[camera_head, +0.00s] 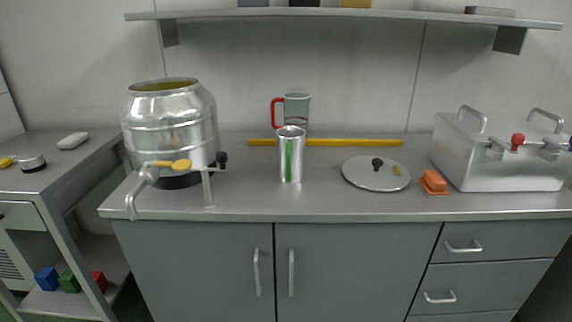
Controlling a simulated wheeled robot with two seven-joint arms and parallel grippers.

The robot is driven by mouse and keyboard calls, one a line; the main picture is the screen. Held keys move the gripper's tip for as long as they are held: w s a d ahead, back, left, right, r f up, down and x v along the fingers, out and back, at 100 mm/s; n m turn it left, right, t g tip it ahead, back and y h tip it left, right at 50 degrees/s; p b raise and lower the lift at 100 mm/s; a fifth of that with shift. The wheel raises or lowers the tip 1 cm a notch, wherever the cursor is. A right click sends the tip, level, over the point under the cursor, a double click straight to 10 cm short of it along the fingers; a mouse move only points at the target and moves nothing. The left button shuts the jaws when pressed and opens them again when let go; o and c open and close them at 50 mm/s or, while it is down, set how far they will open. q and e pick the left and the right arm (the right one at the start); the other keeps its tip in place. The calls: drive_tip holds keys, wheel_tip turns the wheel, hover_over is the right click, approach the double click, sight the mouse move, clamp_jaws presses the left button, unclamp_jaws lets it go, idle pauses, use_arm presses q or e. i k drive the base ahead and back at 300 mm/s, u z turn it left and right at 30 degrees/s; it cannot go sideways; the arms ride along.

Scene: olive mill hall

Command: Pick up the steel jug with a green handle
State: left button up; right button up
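A steel jug with a green handle (291,155) stands upright on the grey counter, near the middle. Its green handle (288,157) shows as a narrow vertical strip facing me. A second steel jug with a red handle (297,108) stands just behind it and is partly hidden by it. Its red handle points left. Neither of my grippers is in view.
A steel tank (170,125) with a tap stands left on the counter (330,204). A shelf (350,14) hangs above.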

sight(290, 141)
drive_tip(key=u, duration=1.95)
drive_tip(key=i, duration=0.95)
drive_tip(key=z, duration=2.1)
